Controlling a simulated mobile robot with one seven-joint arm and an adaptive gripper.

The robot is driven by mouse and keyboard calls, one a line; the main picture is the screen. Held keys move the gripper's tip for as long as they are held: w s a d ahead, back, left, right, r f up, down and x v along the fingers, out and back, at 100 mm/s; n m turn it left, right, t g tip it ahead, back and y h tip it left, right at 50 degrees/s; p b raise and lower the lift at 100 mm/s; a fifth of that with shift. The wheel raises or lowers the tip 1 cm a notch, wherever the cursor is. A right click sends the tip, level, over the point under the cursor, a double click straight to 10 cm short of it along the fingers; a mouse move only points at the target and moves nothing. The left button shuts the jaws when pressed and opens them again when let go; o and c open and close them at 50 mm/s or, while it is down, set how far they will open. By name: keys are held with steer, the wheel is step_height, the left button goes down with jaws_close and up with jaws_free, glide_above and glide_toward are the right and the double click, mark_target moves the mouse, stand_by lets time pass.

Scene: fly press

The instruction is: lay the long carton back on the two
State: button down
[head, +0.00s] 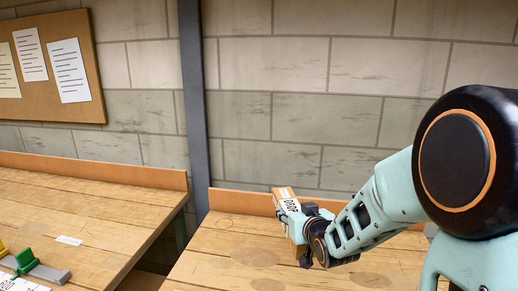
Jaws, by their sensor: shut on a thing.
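A long brown carton (283,193) with a white label bearing large dark letters, apparently "DROP", is at the back of the right wooden bench. It is seen nearly end-on. My gripper (294,224) is shut on the carton from the right. My fingers and wrist cover much of its near part. I cannot tell whether the carton touches the bench or is held above it. I cannot make out two other cartons beneath it; anything behind my gripper and arm is hidden.
The right bench top (225,257) is bare left of my gripper. A gap and a dark post (194,100) separate it from the left bench (100,215). That bench holds a green piece (25,260), a grey bar (50,273) and a small white label (69,240).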

steer(key=s+d+m+h, duration=0.2)
steer(key=d+h, duration=0.1)
steer(key=d, duration=0.1)
step_height(320, 180, up, 15)
steer(key=p, duration=1.5)
steer(key=shift+w+a+y, duration=0.15)
steer(key=shift+w+y, duration=0.05)
steer(key=shift+y, duration=0.1)
steer(key=shift+f, duration=0.15)
